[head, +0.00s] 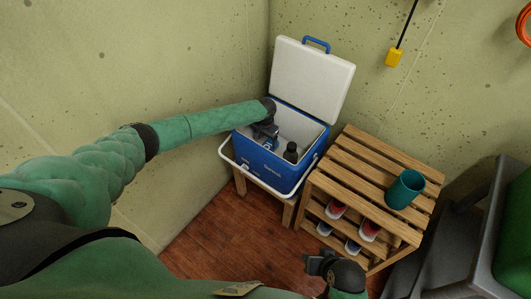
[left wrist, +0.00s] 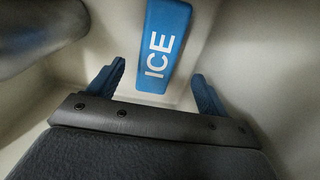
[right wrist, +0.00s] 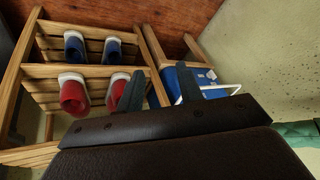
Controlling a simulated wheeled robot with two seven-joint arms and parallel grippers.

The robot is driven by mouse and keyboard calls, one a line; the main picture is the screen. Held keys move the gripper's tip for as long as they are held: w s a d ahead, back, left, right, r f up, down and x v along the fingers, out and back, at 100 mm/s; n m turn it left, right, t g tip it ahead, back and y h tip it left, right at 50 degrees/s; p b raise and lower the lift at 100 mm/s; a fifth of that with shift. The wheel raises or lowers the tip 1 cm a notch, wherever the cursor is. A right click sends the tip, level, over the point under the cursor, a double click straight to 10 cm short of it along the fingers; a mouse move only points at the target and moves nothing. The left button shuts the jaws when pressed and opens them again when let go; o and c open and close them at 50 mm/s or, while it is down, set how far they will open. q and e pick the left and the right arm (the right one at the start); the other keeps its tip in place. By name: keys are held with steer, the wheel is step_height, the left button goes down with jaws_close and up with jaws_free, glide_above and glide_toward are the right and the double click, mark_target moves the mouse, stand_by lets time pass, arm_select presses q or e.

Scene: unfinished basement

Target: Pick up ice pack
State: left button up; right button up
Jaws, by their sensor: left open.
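The ice pack (left wrist: 165,45) is a blue slab with white letters "ICE", inside the white-lined blue cooler (head: 262,168). My left arm reaches over the cooler's rim, and my left gripper (head: 267,132) is down inside it. In the left wrist view, the open blue fingers of my left gripper (left wrist: 158,78) stand either side of the pack's near end, with gaps on both sides. In the head view my gripper mostly hides the pack. My right gripper (head: 320,264) is low by the slatted rack, and its fingers are apart and empty in the right wrist view (right wrist: 158,82).
A dark bottle (head: 291,153) stands in the cooler beside my left gripper. The cooler's white lid (head: 311,80) is up, and its white handle hangs in front. The wooden rack (head: 360,165) at right holds a teal cup (head: 405,188) on top and red and blue shoes below.

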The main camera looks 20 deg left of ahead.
mark_target(266, 147)
arm_select(q)
steer(key=shift+f, duration=0.85)
step_height(266, 147, down, 4)
steer(key=shift+d+f, duration=0.1)
steer(key=shift+d, duration=0.05)
steer(key=shift+f, duration=0.5)
arm_select(e)
steer(key=shift+s+r, duration=0.1)
steer(key=shift+r, duration=0.7)
arm_select(q)
steer(key=shift+c, duration=0.5)
steer(key=c, duration=1.2)
arm_select(e)
steer(key=shift+d, duration=0.1)
